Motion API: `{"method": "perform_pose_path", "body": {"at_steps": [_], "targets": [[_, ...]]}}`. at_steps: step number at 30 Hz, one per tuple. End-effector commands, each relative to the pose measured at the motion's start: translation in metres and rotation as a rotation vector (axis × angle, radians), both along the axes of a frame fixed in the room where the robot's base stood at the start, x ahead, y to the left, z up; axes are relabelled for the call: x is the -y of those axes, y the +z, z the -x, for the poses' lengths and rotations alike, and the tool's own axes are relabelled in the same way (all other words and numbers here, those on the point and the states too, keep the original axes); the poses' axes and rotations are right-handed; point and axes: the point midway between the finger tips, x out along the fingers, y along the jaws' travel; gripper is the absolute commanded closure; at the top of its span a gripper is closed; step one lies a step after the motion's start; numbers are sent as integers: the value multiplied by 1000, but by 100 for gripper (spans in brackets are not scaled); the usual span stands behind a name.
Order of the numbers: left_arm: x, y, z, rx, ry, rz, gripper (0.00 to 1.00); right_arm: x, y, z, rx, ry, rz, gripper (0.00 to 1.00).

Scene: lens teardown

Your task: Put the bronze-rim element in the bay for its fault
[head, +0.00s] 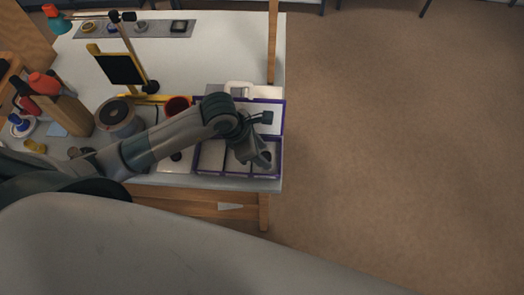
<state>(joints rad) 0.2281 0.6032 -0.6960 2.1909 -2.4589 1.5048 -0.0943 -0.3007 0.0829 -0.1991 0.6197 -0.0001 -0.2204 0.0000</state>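A purple-edged sorting tray (282,140) with several pale bays sits at the right end of the white table. My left arm reaches in from the left, and its gripper (262,160) points down over the front right bay, low and close to the tray. A small dark round shape shows at its fingertips; I cannot tell whether it is an element, or whether the fingers are open or shut. I cannot pick out the bronze rim in this view. My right gripper is not in view.
A grey strip (160,29) with several small round parts lies at the back. A black panel on a yellow stand (122,69), a dark round drum (117,115), a red cup (177,106) and a wooden tool block (70,115) crowd the left. Floor right of the table is clear.

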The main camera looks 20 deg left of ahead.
Motion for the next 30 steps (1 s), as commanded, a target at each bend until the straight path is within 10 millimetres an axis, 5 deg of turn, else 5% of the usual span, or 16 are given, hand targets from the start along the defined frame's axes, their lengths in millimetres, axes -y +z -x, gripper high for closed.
{"method": "perform_pose_path", "body": {"at_steps": [11, 30], "targets": [[-4, 13, 2, 2, 0, 0, 56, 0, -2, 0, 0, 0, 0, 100], [-37, 105, 21, 2, 0, 0, 56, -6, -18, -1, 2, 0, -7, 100]]}}
